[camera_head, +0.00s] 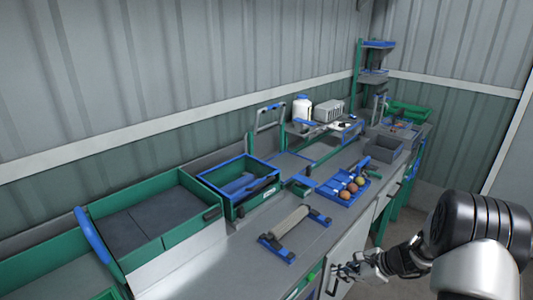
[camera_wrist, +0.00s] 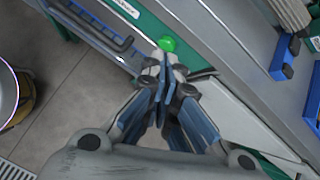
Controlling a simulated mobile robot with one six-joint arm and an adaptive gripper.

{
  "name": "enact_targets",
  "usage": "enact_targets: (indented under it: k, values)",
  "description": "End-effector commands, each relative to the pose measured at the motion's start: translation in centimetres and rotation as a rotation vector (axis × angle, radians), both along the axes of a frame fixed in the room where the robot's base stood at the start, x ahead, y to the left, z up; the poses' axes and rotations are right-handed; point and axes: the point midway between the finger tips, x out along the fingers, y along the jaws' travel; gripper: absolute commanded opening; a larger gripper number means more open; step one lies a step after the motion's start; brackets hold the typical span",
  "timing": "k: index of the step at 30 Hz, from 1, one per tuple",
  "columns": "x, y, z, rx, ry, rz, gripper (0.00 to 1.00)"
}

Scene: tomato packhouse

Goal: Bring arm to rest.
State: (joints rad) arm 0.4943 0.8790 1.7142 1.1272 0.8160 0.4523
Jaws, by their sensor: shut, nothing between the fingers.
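My gripper (camera_head: 341,270) is at the lower right of the head view, held in front of the bench's front edge. It is empty, over the side of the grey bench (camera_head: 222,262) and not touching anything that I can see. In the wrist view my gripper (camera_wrist: 166,78) has its blue-grey fingers brought together. A round green button (camera_wrist: 167,44) shows just beyond the fingertips in the wrist view; I cannot tell the gap between them. My dark and white arm links fill the lower right of the head view.
A roller on blue brackets (camera_head: 290,222) stands on the bench near my gripper. A blue tray (camera_head: 335,193) with several round fruits lies behind it. Green-edged bins (camera_head: 150,208) line the left. A drawer handle (camera_wrist: 95,30) sticks out by my gripper. Open floor (camera_wrist: 75,95) lies in front.

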Motion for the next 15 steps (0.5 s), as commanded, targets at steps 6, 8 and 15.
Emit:
enact_targets:
  k: [6,8,15]
  values:
    - [-4.0,5.6,11.2,-0.207,-0.14,0.376,0.0]
    - [-5.7,6.9,13.7,-0.265,-0.175,0.474,0.0]
    - [-13.8,10.9,21.4,-0.51,-0.307,0.857,0.0]
